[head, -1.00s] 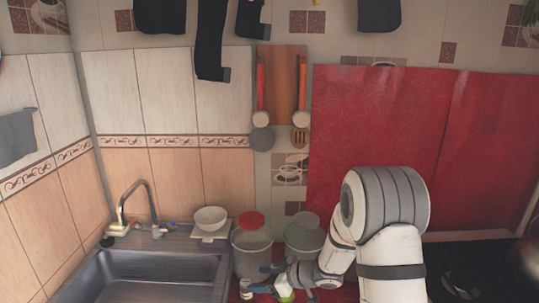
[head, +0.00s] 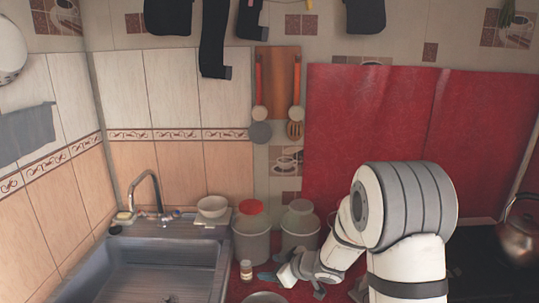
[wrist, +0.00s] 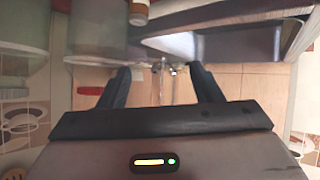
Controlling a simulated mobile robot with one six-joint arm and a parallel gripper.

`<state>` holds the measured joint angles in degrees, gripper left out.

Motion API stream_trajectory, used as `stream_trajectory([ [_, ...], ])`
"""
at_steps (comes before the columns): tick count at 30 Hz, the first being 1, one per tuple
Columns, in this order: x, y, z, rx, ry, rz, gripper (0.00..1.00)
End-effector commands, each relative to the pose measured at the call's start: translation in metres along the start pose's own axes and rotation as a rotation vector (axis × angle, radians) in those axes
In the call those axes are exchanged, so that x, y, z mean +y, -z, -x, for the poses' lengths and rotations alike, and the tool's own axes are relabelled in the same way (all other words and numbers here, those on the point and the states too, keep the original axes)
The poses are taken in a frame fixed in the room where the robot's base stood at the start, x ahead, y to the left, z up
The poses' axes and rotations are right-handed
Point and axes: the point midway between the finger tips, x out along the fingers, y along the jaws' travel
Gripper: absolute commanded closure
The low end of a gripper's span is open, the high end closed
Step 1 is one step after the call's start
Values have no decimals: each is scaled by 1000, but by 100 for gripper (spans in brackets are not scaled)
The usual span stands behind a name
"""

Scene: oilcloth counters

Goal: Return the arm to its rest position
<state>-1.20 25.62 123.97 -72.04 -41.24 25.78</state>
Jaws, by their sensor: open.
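My arm (head: 405,205) reaches from the lower right over the red counter. My gripper (wrist: 160,75) is open, with its two dark fingers apart and nothing between them in the wrist view. In the head view it is low and partly hidden by its own links, in front of the two lidded containers. A small jar with a pale lid (head: 246,270) stands on the red counter to the left of the gripper; it also shows at the top of the wrist view (wrist: 138,12).
A red-lidded container (head: 251,242) and a pale-lidded container (head: 299,230) stand behind the gripper. A sink (head: 160,270) with a faucet is at left, a white bowl (head: 212,206) behind it. A kettle (head: 518,240) is at far right. A round metal rim (head: 264,298) shows at the bottom edge.

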Motion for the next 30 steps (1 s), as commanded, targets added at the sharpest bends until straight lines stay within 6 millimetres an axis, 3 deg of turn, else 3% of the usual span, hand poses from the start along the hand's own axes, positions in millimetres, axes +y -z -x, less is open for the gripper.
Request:
stream_trajectory([
  [8, 39, -2, 51, -136, -286, -53, 41],
  [14, 47, -22, 131, -327, -544, -212, 41],
  [17, 30, -40, 175, -437, -628, -336, 41],
  [21, -21, -68, 225, -579, -655, -538, 41],
  [27, -106, -92, 264, -716, -551, -772, 41],
  [30, -134, -95, 272, -750, -494, -836, 41],
])
